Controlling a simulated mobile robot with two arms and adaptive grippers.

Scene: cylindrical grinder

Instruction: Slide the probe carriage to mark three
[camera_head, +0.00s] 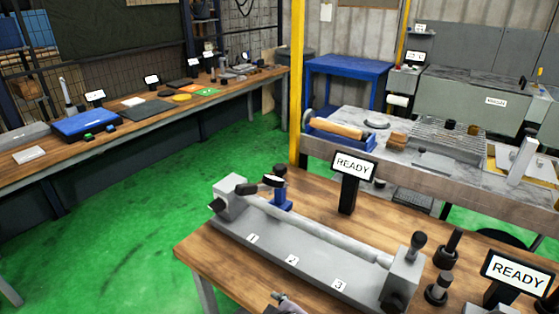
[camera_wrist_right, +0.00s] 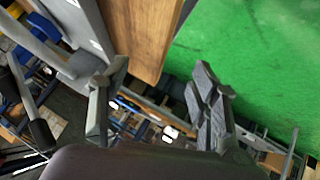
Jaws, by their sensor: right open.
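The probe carriage (camera_head: 283,197) is a small blue block with a black knob and a dark probe arm reaching left over the bar. It stands behind the round bar (camera_head: 320,230), nearest mark 1, toward the left end of the grey grinder bed (camera_head: 265,246). White plates on the bed's front read 1 (camera_head: 253,239), 2 (camera_head: 292,260) and 3 (camera_head: 339,285). My right gripper (camera_wrist_right: 160,70) is open and empty in the wrist view, over the bench edge. A gripper part, seemingly the same one, shows at the head view's bottom, apart from the carriage. My left gripper is out of view.
A READY sign (camera_head: 353,168) stands behind the bed; another (camera_head: 516,275) is at right. Black-knobbed posts (camera_head: 448,248) stand right of the tailstock (camera_head: 402,275). The wooden bench (camera_head: 230,268) is clear in front of the bed's left half.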

